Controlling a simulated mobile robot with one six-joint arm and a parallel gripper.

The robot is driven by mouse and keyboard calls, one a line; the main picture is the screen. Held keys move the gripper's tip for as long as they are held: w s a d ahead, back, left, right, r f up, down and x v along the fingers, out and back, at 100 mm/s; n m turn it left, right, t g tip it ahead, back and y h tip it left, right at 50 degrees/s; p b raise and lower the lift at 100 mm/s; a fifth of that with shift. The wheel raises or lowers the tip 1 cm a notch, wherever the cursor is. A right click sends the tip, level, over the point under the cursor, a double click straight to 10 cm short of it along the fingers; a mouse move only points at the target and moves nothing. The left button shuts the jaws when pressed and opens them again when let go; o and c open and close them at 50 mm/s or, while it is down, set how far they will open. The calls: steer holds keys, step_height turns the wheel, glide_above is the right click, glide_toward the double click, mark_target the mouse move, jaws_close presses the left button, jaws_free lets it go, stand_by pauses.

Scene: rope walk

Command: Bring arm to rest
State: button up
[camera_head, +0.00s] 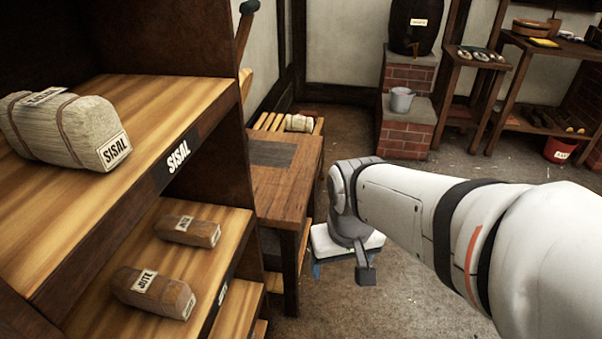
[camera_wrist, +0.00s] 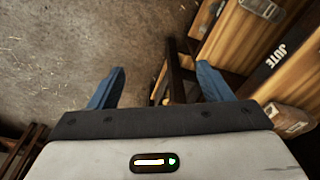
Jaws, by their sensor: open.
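My arm reaches in from the right in the head view, stretched out over open floor beside the shelves. My gripper (camera_head: 318,271) points downward at the arm's far end, partly hidden behind my grey wrist. In the wrist view my gripper (camera_wrist: 160,76) shows two blue fingers spread wide apart. Nothing is between them but the view of floor and dark wooden legs below. My gripper is open and empty, and it seems to touch nothing.
Wooden shelves (camera_head: 178,262) at left hold a sisal bale (camera_head: 62,125) and jute bundles (camera_head: 152,291). A wooden table (camera_head: 285,185) stands close left of my gripper. A brick stand (camera_head: 405,135) with a bucket (camera_head: 402,99) is behind. Floor (camera_head: 420,300) below is clear.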

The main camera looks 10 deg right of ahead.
steer(key=shift+r, duration=0.1)
step_height(320, 180, up, 21)
steer(key=t+p, duration=0.1)
steer(key=p, duration=1.8)
steer(key=shift+r, duration=0.2)
